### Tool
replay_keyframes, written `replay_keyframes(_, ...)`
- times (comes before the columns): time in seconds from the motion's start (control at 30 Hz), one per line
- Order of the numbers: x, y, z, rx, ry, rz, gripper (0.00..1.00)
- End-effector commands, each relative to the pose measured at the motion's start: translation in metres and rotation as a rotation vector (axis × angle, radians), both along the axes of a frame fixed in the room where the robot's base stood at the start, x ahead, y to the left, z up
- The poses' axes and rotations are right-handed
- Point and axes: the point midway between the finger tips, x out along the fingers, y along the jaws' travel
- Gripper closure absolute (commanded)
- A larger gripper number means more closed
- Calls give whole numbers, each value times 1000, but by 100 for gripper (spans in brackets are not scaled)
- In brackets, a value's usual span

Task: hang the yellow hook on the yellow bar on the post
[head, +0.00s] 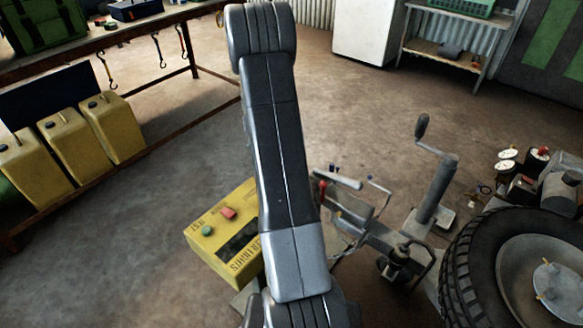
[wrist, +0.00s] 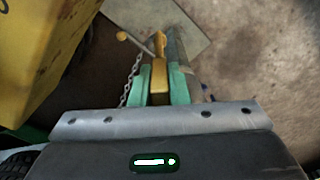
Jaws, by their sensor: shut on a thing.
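In the wrist view my gripper (wrist: 159,82) has its two green fingers shut on the yellow hook (wrist: 159,72). The hook's far end reaches past the fingertips. A yellow bar with a round end (wrist: 122,36) sticks out to the left beside the hook. The grey post (wrist: 181,60) runs just right of the hook, above a flat base plate (wrist: 190,28). Hook and bar overlap in this view; I cannot tell if they touch. In the head view my arm hides the gripper, hook and bar.
A yellow box with buttons (head: 225,235) stands close by; it fills the wrist view's upper left (wrist: 40,50). A chain (wrist: 130,80) hangs left of the fingers. A grey trailer jack (head: 435,195) and a tyre (head: 515,265) are at right. Open floor lies beyond.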

Motion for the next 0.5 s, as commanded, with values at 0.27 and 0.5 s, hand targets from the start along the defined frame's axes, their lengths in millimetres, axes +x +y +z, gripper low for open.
replay_keyframes(0.27, -4, 23, -34, -8, -6, -326, 100)
replay_keyframes(0.5, -7, 35, -49, -12, -11, -502, 100)
